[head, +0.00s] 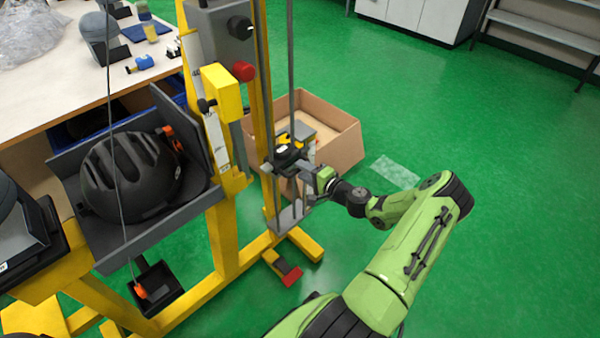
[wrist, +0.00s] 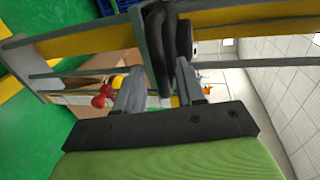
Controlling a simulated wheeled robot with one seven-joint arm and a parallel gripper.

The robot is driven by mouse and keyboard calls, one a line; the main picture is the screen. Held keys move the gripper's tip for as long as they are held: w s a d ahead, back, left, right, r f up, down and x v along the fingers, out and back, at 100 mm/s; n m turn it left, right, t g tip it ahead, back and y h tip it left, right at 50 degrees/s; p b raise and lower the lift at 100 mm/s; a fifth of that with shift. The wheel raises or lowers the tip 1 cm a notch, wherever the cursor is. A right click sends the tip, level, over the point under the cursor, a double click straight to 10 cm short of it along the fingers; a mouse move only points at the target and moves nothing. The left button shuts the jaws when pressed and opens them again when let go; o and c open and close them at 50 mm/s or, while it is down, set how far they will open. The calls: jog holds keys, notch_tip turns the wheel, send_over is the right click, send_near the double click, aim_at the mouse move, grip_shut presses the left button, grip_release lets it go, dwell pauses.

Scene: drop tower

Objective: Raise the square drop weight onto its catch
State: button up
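The drop tower (head: 262,90) is a yellow frame with upright grey guide rods. A dark block (head: 288,154), which looks like the drop weight, sits low on the rods, above a grey base plate (head: 291,217). I cannot make out its square shape. My gripper (head: 305,172) reaches it from the right. In the wrist view, a black rounded part (wrist: 165,60) lies between the two grey fingers of my gripper (wrist: 161,68). I cannot tell whether the fingers press on it. The catch cannot be made out clearly; a grey box with a black knob (head: 240,30) is higher on the tower.
An open cardboard box (head: 340,150) stands behind the rods. A black helmet (head: 132,175) rests in a grey tray left of the tower. A red-tipped pedal (head: 288,272) lies at the tower's foot. A workbench (head: 50,90) is at left.

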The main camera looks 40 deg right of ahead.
jog(key=shift+x, duration=1.15)
grip_shut()
jog(key=shift+r, duration=0.1)
jog(key=shift+r, duration=0.25)
notch_tip(320, 180, up, 41)
jog(key=p, duration=2.6)
jog(key=shift+r, duration=0.15)
